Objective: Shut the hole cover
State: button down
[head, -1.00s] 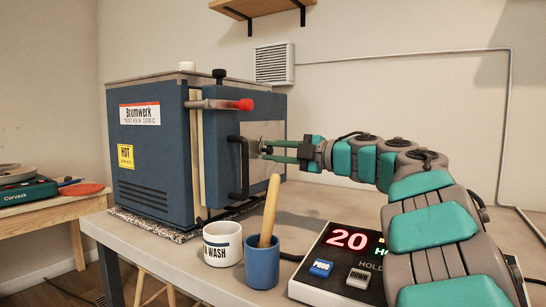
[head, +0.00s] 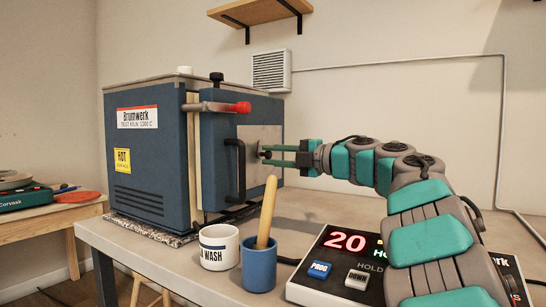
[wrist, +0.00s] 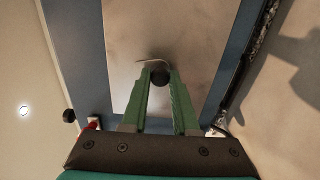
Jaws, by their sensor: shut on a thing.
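The blue kiln (head: 150,150) stands on the bench at the left, with a pale metal plate (head: 265,133) on its door (head: 222,135). My gripper (head: 264,156) reaches the plate from the right. In the wrist view, my gripper (wrist: 160,78) has its green fingers shut on a small black knob (wrist: 160,77) in front of the plate (wrist: 135,35). A thin curved edge, perhaps of the hole cover (wrist: 151,63), shows just beyond the knob. The fingers hide most of this area, so I cannot tell whether the hole is covered.
A black door handle (head: 240,172) and a red-tipped latch (head: 243,107) stick out from the kiln. A white cup (head: 218,247) and a blue cup (head: 259,270) with a wooden stick (head: 267,212) stand in front. The control box (head: 330,270) lies beneath my arm.

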jog(key=c, duration=0.7)
grip_release()
jog(key=v, duration=0.7)
jog(key=shift+s+d, duration=0.2)
jog(key=shift+d, duration=0.15)
